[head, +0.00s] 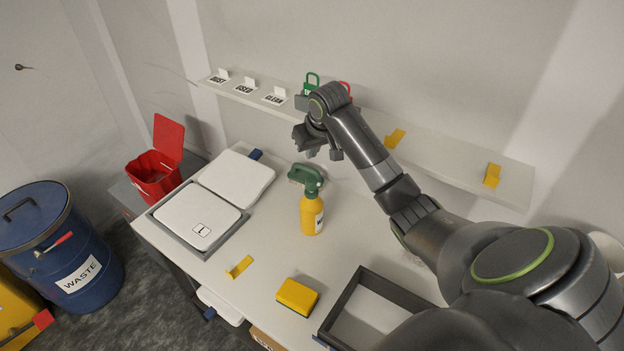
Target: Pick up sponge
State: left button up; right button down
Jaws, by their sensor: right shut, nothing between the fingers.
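A yellow sponge (297,296) with a dark underside lies flat on the bench near its front edge, left of the dark-framed tray. My right gripper (306,146) is raised near the shelf at the back, well away from the sponge and above and behind the spray bottle. It is shut and empty. My left gripper is not in view.
A yellow spray bottle (312,214) with a green head stands mid-bench. A dark-framed tray (345,296) lies right of the sponge. White containers (199,217) are at the left. A yellow tag (240,267) lies near the front edge. The shelf (455,175) runs along the wall.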

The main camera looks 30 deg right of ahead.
aim_at(302, 299)
jog(key=k+j, duration=1.2)
jog(key=k, duration=0.1)
